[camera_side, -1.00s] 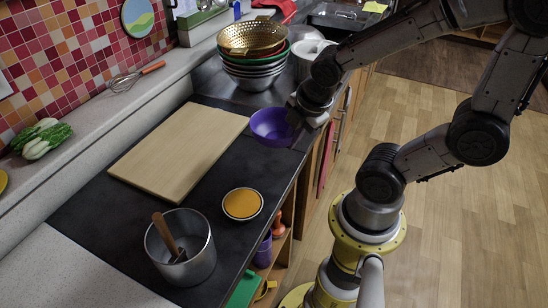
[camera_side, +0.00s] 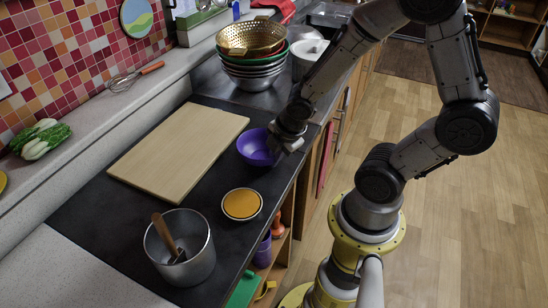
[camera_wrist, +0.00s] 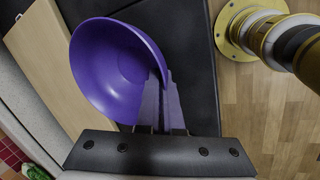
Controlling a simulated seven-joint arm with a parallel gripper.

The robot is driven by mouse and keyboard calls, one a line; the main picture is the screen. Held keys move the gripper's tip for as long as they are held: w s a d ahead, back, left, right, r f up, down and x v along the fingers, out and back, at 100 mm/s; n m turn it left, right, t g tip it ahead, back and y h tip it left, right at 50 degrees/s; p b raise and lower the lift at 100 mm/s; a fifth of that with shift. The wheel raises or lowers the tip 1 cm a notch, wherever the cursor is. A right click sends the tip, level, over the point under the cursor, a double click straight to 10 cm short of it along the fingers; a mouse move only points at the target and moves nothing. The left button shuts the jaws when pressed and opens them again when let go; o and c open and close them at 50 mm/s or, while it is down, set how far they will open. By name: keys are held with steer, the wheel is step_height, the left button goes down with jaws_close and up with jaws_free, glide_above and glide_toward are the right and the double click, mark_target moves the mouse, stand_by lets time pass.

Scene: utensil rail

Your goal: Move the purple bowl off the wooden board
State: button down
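The purple bowl (camera_side: 256,148) is over the dark counter just right of the wooden board (camera_side: 178,150), close to the board's right edge. My gripper (camera_side: 287,140) is at the bowl's right side. In the wrist view, the bowl (camera_wrist: 112,62) fills the upper left, and my gripper (camera_wrist: 166,95) has its fingers on either side of the bowl's rim, shut on it. The bowl looks empty and slightly tilted. I cannot tell whether its base touches the counter. The board (camera_wrist: 45,60) shows bare in both views.
A small bowl of orange contents (camera_side: 242,204) stands in front of the purple bowl. A metal pot (camera_side: 180,255) with a wooden-handled utensil is at the front. Stacked bowls with a gold colander (camera_side: 250,60) stand behind. The counter's open edge lies to the right.

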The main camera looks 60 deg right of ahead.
steer(key=shift+f, duration=0.2)
steer(key=c, duration=1.1)
jaws_free()
steer(key=shift+r, duration=0.15)
steer(key=shift+s+a+r+m+t+y, duration=0.3)
steer(key=shift+s+a+r+m, duration=1.05)
steer(key=shift+r+m, duration=1.4)
steer(key=shift+s+a+r+m+t+y, duration=0.3)
steer(key=shift+s+a+r+m, duration=1)
steer(key=shift+r, duration=2.4)
steer(key=shift+s+a+r+m+t+y, duration=0.25)
steer(key=shift+s+a+r+m, duration=0.4)
steer(key=shift+s+r+m, duration=1.85)
steer(key=shift+w+r, duration=0.45)
steer(key=shift+r, duration=0.25)
